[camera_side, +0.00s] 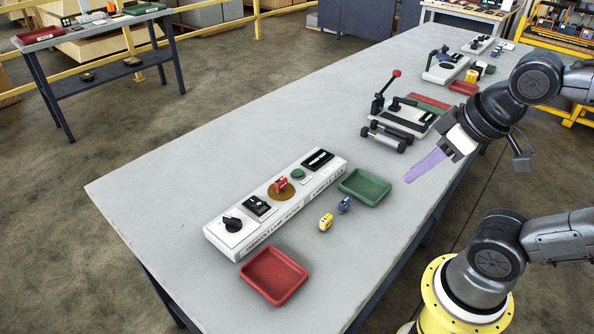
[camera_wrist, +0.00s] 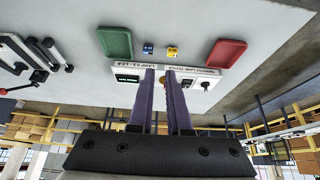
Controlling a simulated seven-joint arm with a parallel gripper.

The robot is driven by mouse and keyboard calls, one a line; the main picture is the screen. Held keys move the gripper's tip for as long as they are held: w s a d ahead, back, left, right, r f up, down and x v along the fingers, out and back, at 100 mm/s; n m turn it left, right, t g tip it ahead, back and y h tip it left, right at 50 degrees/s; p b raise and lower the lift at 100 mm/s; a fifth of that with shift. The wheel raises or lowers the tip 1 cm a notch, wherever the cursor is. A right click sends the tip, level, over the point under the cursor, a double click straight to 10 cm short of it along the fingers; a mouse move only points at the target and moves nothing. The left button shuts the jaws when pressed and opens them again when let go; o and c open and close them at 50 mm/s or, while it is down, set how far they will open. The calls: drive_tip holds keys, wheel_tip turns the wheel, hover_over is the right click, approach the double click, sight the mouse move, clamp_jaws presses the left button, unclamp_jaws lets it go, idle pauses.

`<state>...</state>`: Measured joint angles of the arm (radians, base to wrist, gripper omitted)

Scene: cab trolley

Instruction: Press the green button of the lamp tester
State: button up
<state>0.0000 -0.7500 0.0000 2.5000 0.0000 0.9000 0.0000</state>
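The lamp tester (camera_side: 245,237) is a long white box on the grey table. Its green button (camera_side: 298,174) sits between the dark display (camera_side: 317,160) and a red block (camera_side: 280,184) on a round brass disc. In the wrist view the tester's front edge (camera_wrist: 208,71) lies beyond my fingers. I cannot make out the green button there; my fingers cover part of the tester's top. My gripper (camera_side: 408,180), with purple fingers, is above the table, right of the tester and apart from it. The wrist view shows a narrow empty gap between my fingertips (camera_wrist: 161,69).
A green tray (camera_side: 345,190), a red tray (camera_side: 250,284), a yellow block (camera_side: 326,222) and a blue block (camera_side: 344,204) lie beside the tester. A lever fixture (camera_side: 388,133) stands behind. Bare table lies between the green tray and my gripper.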

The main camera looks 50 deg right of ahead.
clamp_jaws()
idle(1.3)
